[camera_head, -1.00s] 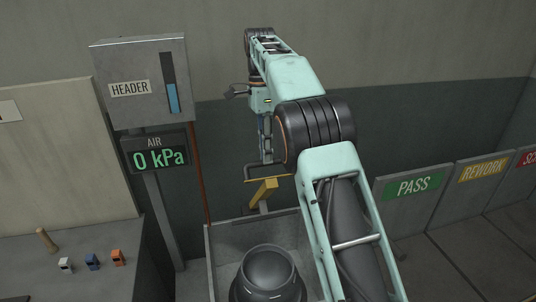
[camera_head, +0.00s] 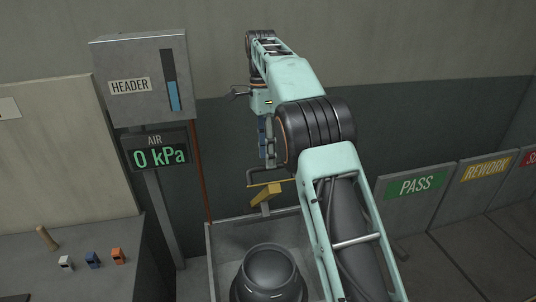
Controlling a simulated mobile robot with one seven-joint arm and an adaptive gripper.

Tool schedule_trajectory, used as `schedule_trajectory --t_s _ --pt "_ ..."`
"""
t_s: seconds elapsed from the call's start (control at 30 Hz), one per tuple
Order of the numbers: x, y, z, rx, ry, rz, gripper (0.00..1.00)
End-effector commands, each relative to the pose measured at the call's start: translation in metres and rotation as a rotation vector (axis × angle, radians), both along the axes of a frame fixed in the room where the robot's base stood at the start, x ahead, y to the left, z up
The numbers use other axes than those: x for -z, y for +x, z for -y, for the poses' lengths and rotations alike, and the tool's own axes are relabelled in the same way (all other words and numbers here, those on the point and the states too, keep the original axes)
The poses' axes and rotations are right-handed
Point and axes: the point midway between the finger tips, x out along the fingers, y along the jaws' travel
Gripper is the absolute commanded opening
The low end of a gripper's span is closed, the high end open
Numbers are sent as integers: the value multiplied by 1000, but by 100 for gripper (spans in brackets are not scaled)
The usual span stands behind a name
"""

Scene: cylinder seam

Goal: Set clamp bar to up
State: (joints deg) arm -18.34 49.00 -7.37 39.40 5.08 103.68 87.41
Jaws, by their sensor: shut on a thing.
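The clamp bar (camera_head: 249,178) shows as a dark bent bar just above a yellow bracket-like piece (camera_head: 264,193), behind the grey bin. My gripper (camera_head: 268,160) hangs down from the arm's far end and is shut on the clamp bar. Its fingertips are small in this view and partly hidden by my arm's thick dark joint. The right part of the bar is also covered by my arm.
A grey open bin (camera_head: 228,234) holds a dark round housing (camera_head: 268,274). On the left stand a header box (camera_head: 140,82) and an air display (camera_head: 158,152) reading 0 kPa. Small coloured blocks (camera_head: 93,260) lie on the left bench. PASS (camera_head: 416,186) and REWORK (camera_head: 486,167) panels stand right.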

Motion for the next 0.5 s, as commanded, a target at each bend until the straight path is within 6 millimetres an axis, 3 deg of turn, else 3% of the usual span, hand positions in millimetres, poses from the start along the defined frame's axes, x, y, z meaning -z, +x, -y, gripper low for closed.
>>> schedule_trajectory --t_s 0.27,0.5 --pt "5 3 -2 -2 4 9 30" --pt "10 -7 0 -2 4 7 30"
